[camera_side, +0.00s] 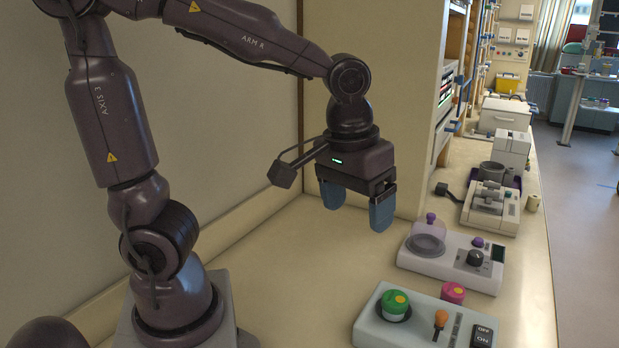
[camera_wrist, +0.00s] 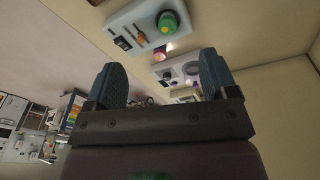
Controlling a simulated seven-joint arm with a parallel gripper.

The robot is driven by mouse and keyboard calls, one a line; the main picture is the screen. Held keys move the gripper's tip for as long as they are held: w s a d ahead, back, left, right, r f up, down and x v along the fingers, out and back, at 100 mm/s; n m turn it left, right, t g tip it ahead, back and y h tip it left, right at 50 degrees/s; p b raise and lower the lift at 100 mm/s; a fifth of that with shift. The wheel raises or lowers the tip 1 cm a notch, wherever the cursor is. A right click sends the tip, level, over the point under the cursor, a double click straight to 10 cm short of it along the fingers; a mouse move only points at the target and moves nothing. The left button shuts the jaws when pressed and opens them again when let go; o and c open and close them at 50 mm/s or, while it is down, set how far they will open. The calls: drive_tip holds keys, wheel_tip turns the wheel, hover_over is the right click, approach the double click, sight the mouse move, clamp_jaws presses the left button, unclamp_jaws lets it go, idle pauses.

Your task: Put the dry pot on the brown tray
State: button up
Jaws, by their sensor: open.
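My gripper (camera_side: 357,206) is open and empty, its two blue fingers pointing down above the bench, left of the devices. The wrist view shows the open fingers (camera_wrist: 162,72) with nothing between them. I cannot make out a brown tray in either view. No object is clearly recognisable as the dry pot. A small pink round piece with a yellow top (camera_side: 453,292) stands behind the green-knobbed device. A grey cylindrical vessel (camera_side: 492,172) sits farther back on the bench; I cannot tell what it is.
A pale device with a green knob (camera_side: 395,303) and orange lever stands at the front right. Behind it is a white device with a clear dome (camera_side: 428,240). More equipment (camera_side: 490,207) lines the bench farther back. Bare bench (camera_side: 290,285) lies below and left of my gripper.

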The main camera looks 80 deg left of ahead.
drive_tip(key=s+a+r+m+t, duration=0.1)
drive_tip(key=s+r+m+t, duration=0.2)
drive_tip(key=s+m, duration=0.1)
drive_tip(key=shift+s+a+r, duration=0.15)
drive_tip(key=shift+s+r, duration=0.05)
drive_tip(key=shift+s, duration=0.35)
drive_tip(key=shift+o, duration=0.5)
drive_tip(key=shift+s+r+m+t, duration=0.15)
drive_tip(key=shift+s+m+t, duration=0.35)
drive_tip(key=shift+s+m, duration=0.1)
drive_tip(key=shift+a, duration=0.1)
